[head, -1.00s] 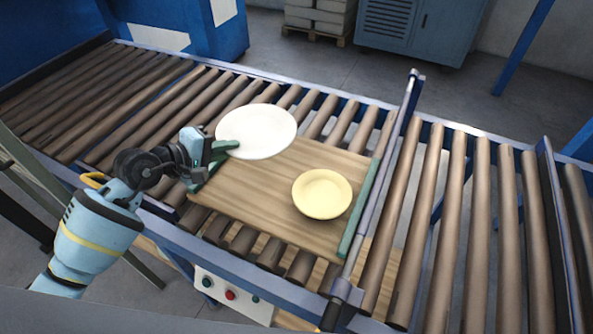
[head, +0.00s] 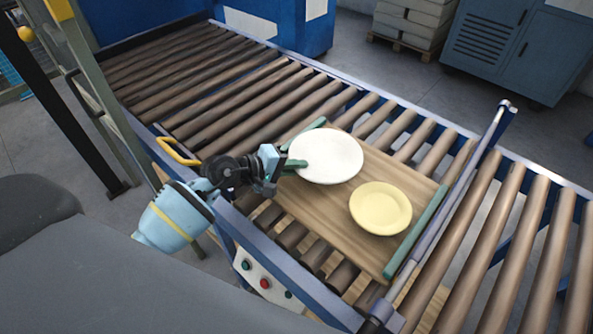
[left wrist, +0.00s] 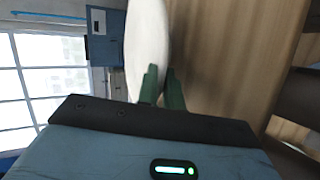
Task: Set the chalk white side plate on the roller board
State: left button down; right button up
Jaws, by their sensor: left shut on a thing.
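The chalk white side plate (head: 328,157) is held at its left edge by my left gripper (head: 295,164). It is over the left part of the wooden roller board (head: 310,202), roughly level. I cannot tell whether its underside touches the wood. In the left wrist view the green fingers (left wrist: 162,88) close on the rim of the white plate (left wrist: 147,40), with the board (left wrist: 225,50) alongside. A pale yellow plate (head: 381,208) lies on the right part of the board. My right gripper is out of view.
The board lies on the conveyor rollers (head: 215,90), with green strips at its ends. A metal bar (head: 450,210) crosses the conveyor just right of the board. A yellow handle (head: 178,152) and a button box (head: 262,283) are on the near side.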

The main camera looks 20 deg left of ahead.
pick_arm(q)
jog(key=shift+f, duration=0.75)
jog(key=shift+f, duration=0.1)
jog(key=shift+f, duration=0.15)
jog(key=c, duration=1.8)
grip_release()
